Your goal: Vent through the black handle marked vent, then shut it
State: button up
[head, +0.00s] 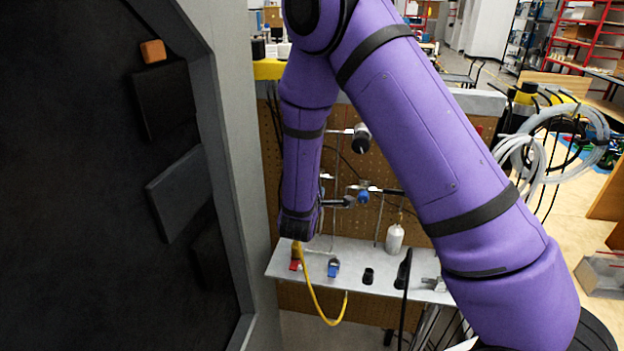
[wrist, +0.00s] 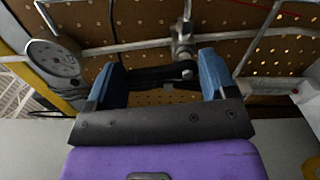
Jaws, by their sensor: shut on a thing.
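In the wrist view, a black lever handle (wrist: 155,76) lies crosswise between the two blue fingers of my gripper (wrist: 163,74). Its right end meets a silver valve fitting (wrist: 183,48) on a metal tube. My gripper is shut on this handle, with a finger at either side of it. No vent marking can be read. In the head view, my gripper (head: 362,195) reaches right from the wrist in front of the pegboard. My arm and gripper partly hide the handle there, and its angle cannot be told.
A round gauge (wrist: 52,60) is close left of the fingers in the wrist view. Below is a grey shelf (head: 430,268) with a red handle (head: 295,265), a blue handle (head: 333,268), a yellow hose (head: 316,300) and a white bottle (head: 394,238). A dark cabinet (head: 90,180) stands left.

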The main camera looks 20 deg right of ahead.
jog(key=shift+s+d+m, duration=0.15)
jog(key=shift+d+m, duration=0.1)
jog(key=shift+m, duration=0.75)
jog(key=shift+f, duration=0.1)
jog(key=o, duration=0.9)
jog(key=shift+c, duration=0.2)
jog(key=v, duration=1)
jog(key=shift+s+a, duration=0.2)
jog(key=shift+s, duration=0.15)
